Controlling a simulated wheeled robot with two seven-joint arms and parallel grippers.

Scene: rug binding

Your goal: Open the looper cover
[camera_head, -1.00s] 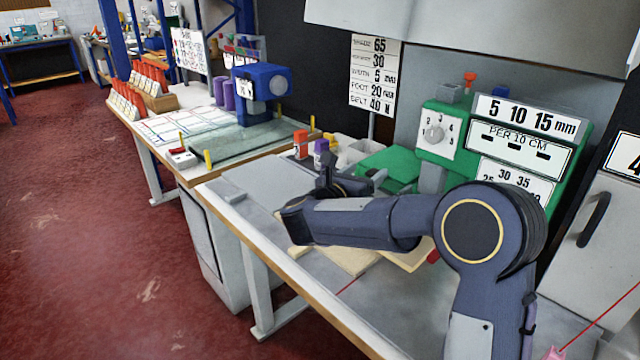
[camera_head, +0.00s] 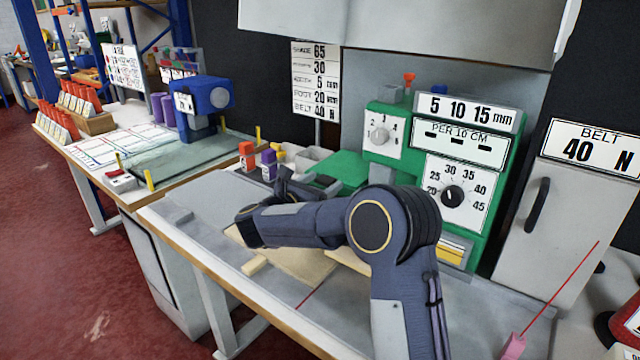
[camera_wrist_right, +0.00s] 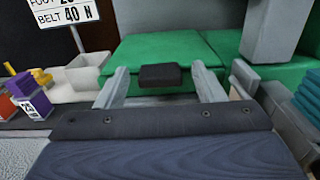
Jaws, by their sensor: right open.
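The green sewing machine (camera_head: 385,165) stands at the back of the grey table. Its low green front part, which I take as the looper cover (camera_head: 340,168), lies to the left of the dials, partly hidden by my arm. In the right wrist view the green cover (camera_wrist_right: 155,48) looks closed and has a dark handle (camera_wrist_right: 160,76) on its front. My right gripper (camera_head: 288,182) is open in front of the cover. In the wrist view the handle shows between its two fingers (camera_wrist_right: 160,88), with gaps on both sides. I cannot tell how far apart in depth they are. My left gripper is not in view.
A beige piece (camera_head: 300,262) lies on the table under my arm. A grey cabinet (camera_head: 570,220) stands at the right. A grey panel overhangs the back.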

